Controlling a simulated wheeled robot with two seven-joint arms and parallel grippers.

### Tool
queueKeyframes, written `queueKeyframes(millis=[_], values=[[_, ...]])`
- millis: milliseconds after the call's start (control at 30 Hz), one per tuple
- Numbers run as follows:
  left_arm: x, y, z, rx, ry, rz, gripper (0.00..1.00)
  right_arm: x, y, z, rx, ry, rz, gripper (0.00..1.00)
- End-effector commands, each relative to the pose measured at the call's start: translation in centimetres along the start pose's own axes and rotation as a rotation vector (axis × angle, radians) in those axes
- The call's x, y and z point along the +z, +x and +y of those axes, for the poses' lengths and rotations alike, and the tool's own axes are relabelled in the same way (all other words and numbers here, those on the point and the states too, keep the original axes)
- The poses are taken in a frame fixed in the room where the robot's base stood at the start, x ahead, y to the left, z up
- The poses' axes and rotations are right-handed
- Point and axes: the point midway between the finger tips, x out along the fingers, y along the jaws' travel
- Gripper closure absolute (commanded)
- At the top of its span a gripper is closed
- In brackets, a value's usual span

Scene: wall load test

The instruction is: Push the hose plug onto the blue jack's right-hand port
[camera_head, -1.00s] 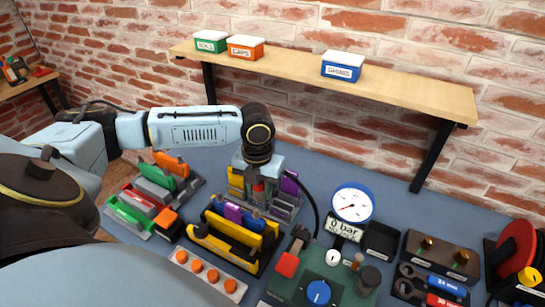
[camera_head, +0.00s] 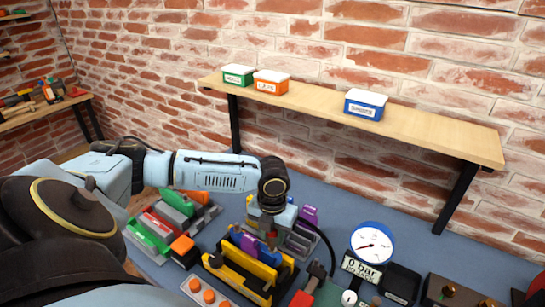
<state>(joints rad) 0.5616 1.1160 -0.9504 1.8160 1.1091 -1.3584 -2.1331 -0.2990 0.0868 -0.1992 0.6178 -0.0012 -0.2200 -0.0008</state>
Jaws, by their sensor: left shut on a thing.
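My left gripper (camera_head: 271,233) hangs fingers-down over the back of a yellow holder (camera_head: 240,279), shut on a small red piece, which looks like the hose plug (camera_head: 271,241). A black hose (camera_head: 326,247) curves from beside the gripper down to the right. Blue and purple parts (camera_head: 248,243) sit in the yellow holder, just left of and below the fingers. Whether the red piece touches anything is hidden. My right gripper is not in view.
Green and red clamp-like parts (camera_head: 155,228) and an orange block (camera_head: 183,246) lie left. A wooden shelf (camera_head: 430,132) with small boxes runs along the brick wall behind.

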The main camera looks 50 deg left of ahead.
Motion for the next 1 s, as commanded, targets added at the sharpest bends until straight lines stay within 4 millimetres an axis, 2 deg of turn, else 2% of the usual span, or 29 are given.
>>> queueKeyframes(millis=[1000], values=[[0.0, 2.5, 0.0, -0.001, 0.000, 0.000, 0.95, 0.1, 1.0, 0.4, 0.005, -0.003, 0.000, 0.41]])
